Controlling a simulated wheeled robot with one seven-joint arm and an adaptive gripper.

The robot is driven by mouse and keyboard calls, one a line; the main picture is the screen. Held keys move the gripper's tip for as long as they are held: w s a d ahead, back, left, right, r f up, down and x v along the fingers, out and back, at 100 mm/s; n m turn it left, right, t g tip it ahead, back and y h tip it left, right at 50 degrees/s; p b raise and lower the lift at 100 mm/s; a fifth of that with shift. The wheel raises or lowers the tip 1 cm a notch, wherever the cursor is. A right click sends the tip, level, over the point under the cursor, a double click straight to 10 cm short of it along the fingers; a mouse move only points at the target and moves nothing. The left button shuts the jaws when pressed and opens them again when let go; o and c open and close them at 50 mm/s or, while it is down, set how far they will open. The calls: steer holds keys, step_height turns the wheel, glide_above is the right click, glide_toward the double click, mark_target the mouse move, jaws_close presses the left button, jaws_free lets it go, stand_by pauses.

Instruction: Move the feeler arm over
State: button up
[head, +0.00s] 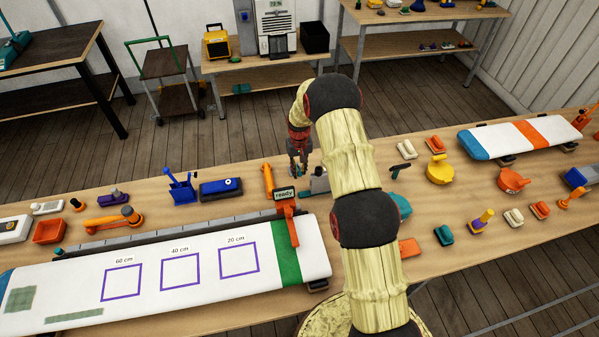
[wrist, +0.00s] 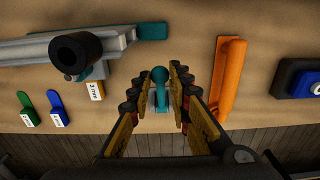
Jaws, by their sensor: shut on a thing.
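My gripper (head: 298,168) points down over the table, behind the board's green end. In the wrist view, its fingers (wrist: 160,76) are closed around a small teal piece with a rounded top (wrist: 158,92). The fingers hide part of this piece, and I cannot tell whether it is part of the feeler arm. Beside it is a grey device with a black round end (wrist: 76,52), which also shows in the head view (head: 319,183). An orange bar (wrist: 229,78) lies on the other side, apart from the fingers.
A long white board (head: 200,300) with purple squares lies at the front left. An orange post with a "ready" display (head: 285,194) stands at its green end. A blue case (head: 221,188) is left of my gripper. Several small objects crowd the right side of the table.

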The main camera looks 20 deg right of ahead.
steer(key=shift+w+r, duration=0.1)
steer(key=shift+r, duration=0.05)
steer(key=shift+w+d+r, duration=0.2)
steer(key=shift+w+r, duration=0.75)
steer(key=shift+r, duration=0.2)
steer(key=shift+w, duration=0.15)
steer(key=shift+w+d+r+b, duration=0.15)
steer(key=shift+w+r+b, duration=0.15)
steer(key=shift+w+r, duration=0.25)
steer(key=shift+w+d+r+b, duration=0.15)
steer(key=shift+w+r+b, duration=0.15)
steer(key=shift+w, duration=0.35)
steer(key=shift+r, duration=0.1)
steer(key=shift+w+d+r+b, duration=0.15)
steer(key=shift+w+r+b, duration=0.1)
steer(key=shift+w, duration=0.5)
steer(key=shift+w+d+r+b, duration=0.1)
steer(key=shift+w+r+b, duration=0.1)
steer(key=shift+w, duration=0.5)
steer(key=shift+c, duration=0.2)
